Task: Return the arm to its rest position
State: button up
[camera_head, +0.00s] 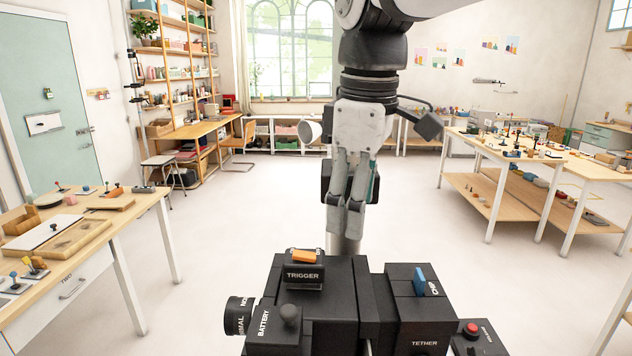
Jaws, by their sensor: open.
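My arm comes down from the top of the view, near the middle. My gripper (346,230) points downward with grey fingers, and a gap shows between them. It is open, and I see nothing held in it. In the picture the fingertips are just above a black block device (345,312) marked TRIGGER, BATTERY and TETHER. They appear apart from it, but the distance in depth is hard to tell. An orange piece (305,256) and a blue piece (420,281) sit on the device.
A wooden table (150,206) with trays and small props stands at the left. Another table (482,146) with many small props stands at the right. A desk with shelves (190,132) and a chair (240,142) are at the back left. The floor between the tables is clear.

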jog(key=s+d+f+m+t+b, duration=0.1)
jog(key=s+d+f+m+t, duration=0.3)
jog(key=s+d+f+m, duration=0.6)
jog(key=s+d+m, duration=0.3)
jog(key=shift+d+f+b, duration=0.4)
